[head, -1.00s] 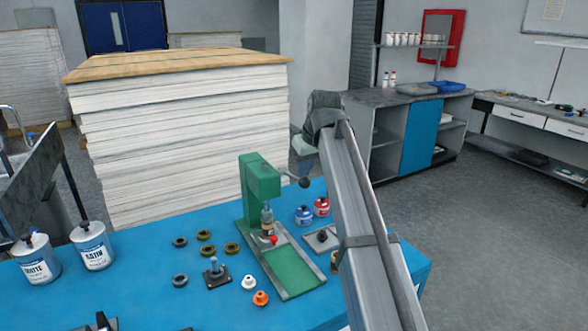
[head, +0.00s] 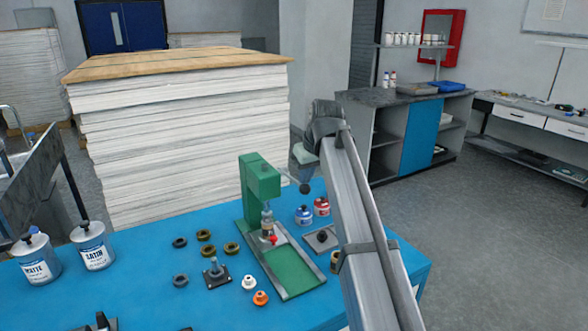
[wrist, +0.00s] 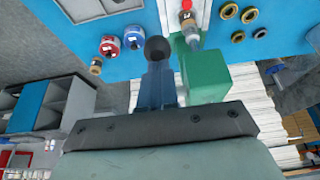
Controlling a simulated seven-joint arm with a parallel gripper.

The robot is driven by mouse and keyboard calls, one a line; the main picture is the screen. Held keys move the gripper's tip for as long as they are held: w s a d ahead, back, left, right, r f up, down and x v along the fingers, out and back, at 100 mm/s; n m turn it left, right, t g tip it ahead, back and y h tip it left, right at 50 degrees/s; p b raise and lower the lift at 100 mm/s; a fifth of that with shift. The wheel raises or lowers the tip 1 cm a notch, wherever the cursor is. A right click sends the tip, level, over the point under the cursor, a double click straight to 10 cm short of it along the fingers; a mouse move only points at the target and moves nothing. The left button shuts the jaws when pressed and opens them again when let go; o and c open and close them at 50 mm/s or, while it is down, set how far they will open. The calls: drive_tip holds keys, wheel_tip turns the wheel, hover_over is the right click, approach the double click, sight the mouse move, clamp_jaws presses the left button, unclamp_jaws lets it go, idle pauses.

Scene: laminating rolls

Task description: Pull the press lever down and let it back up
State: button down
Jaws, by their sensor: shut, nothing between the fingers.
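The green press (head: 260,185) stands upright on the blue table, with a flat green bed in front. Its lever sticks out to the right and slopes down to a dark round knob (head: 305,188). The knob also shows in the wrist view (wrist: 157,48), right at the tips of my blue fingers. My gripper (wrist: 160,70) is shut with nothing between its fingers. In the head view its fingers (head: 307,172) point down just above the knob, partly hidden by my arm. They appear to touch the knob from above. A small bottle-like piece (head: 267,218) with a red knob sits under the press head.
A blue jar (head: 304,215) and a red jar (head: 321,206) stand right of the press. Several dark and brass rings (head: 205,236) lie to its left, near a small post on a base (head: 215,272). A tall paper stack (head: 185,140) rises behind.

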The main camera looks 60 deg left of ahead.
sight(305, 187)
drive_tip(key=shift+f, duration=0.15)
drive_tip(key=shift+a+f, duration=0.15)
drive_tip(key=shift+f, duration=1.8)
wheel_tip(305, 187, up, 13)
idle(1.6)
idle(0.5)
